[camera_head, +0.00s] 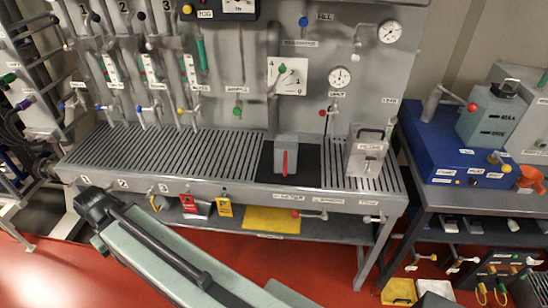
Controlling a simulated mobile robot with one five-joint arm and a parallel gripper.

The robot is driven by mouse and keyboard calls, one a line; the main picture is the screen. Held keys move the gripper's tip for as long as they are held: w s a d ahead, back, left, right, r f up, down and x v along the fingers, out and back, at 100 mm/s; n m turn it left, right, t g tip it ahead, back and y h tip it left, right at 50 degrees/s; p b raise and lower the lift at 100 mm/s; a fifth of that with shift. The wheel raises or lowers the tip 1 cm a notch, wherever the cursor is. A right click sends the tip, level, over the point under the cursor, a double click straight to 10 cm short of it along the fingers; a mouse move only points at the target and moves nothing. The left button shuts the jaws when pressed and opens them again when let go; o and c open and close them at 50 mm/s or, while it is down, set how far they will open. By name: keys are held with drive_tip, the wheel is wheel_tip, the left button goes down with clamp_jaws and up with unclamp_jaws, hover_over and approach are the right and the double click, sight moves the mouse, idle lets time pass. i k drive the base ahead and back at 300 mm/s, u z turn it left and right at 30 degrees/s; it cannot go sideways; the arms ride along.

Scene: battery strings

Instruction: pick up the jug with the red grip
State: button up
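The jug with the red grip (280,155) is a small grey box-like vessel with an upright red handle on its front. It stands upright on a dark mat (254,172) on the slatted bench top, right of the middle of the view. Nothing touches its grip. My arm reaches in from the bottom edge towards the left, in front of the bench and well apart from the jug. It ends in a dark joint at the left; I see no gripper fingers.
A metal canister (366,158) with a top handle stands right of the jug. Behind is a grey panel (235,75) with gauges, valves and levers. The slatted bench (170,152) is clear on the left. A blue unit (446,150) stands on the right-hand table.

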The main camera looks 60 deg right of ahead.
sight(286, 146)
drive_tip(key=u, duration=0.1)
drive_tip(key=i, duration=1)
drive_tip(key=z, duration=0.1)
